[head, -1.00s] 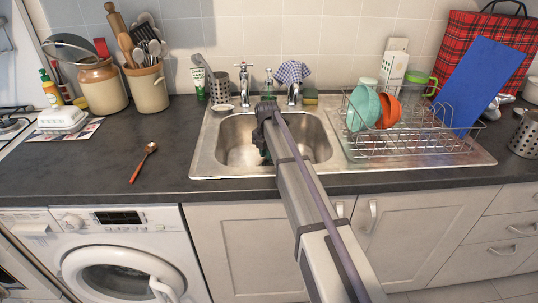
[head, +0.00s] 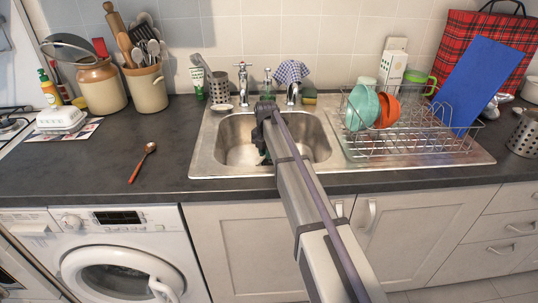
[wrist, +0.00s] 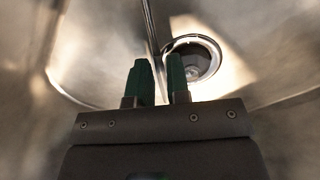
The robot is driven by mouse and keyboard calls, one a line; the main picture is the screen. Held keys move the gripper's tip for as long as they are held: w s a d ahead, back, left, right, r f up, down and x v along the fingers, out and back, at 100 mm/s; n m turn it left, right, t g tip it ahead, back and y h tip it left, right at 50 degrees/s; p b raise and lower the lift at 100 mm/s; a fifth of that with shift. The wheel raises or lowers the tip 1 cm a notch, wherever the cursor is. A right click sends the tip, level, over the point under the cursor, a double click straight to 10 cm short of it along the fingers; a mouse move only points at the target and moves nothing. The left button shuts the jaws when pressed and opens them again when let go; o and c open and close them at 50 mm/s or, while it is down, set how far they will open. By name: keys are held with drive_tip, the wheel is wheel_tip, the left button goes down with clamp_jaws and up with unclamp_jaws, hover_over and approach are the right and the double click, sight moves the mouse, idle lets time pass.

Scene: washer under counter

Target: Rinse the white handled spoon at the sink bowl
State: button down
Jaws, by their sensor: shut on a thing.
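My gripper (head: 263,157) is down inside the steel sink bowl (head: 318,140), partly hidden by my arm in the head view. In the wrist view its two green fingers (wrist: 160,70) are shut on a thin, straight, rod-like thing, the white handled spoon (wrist: 150,25), which runs up out of the top of the picture. Its colour is hard to tell there and its far end is out of view. The sink's round drain (wrist: 195,58) is just beyond the right finger. The spoon cannot be made out in the head view.
The taps (head: 267,84) stand behind the bowl; a checked cloth (head: 291,72) covers one. A wire rack (head: 405,145) with bowls is to the right. Another spoon with a red-brown handle (head: 138,168) lies on the counter at left. Utensil pots (head: 148,90) stand further back.

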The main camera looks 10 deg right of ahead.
drive_tip(key=shift+w+r, duration=0.1)
drive_tip(key=shift+w, duration=0.05)
wheel_tip(320, 180, up, 18)
drive_tip(key=p, duration=1.8)
idle(1.4)
wheel_tip(320, 180, up, 4)
drive_tip(key=p, duration=0.4)
